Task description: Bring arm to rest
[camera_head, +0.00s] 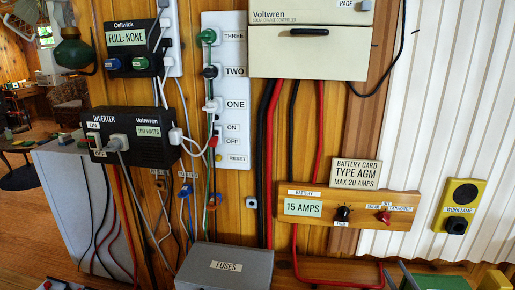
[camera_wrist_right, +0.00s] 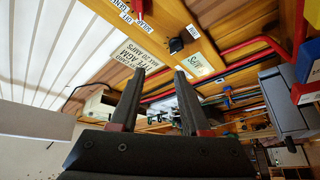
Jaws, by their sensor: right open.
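My right gripper (camera_wrist_right: 160,74) shows in the right wrist view with its two dark fingers apart and nothing between them. Beyond the fingers is the wooden battery panel (camera_wrist_right: 215,45), upside down in that view. The same panel (camera_head: 300,220) shows in the head view, with a 15 AMPS display (camera_head: 303,207), a black dial (camera_head: 343,213) and a red knob (camera_head: 383,216). I cannot clearly make out my right gripper at the lower edge of the head view. My left gripper is not in view.
A grey FUSES box (camera_head: 225,268) stands below the panel. The inverter (camera_head: 130,138), a white switch strip (camera_head: 231,130) and a charge controller (camera_head: 308,55) hang on the wall among loose cables. A yellow work-lamp socket (camera_head: 459,205) is at right. Open floor (camera_head: 25,225) shows at left.

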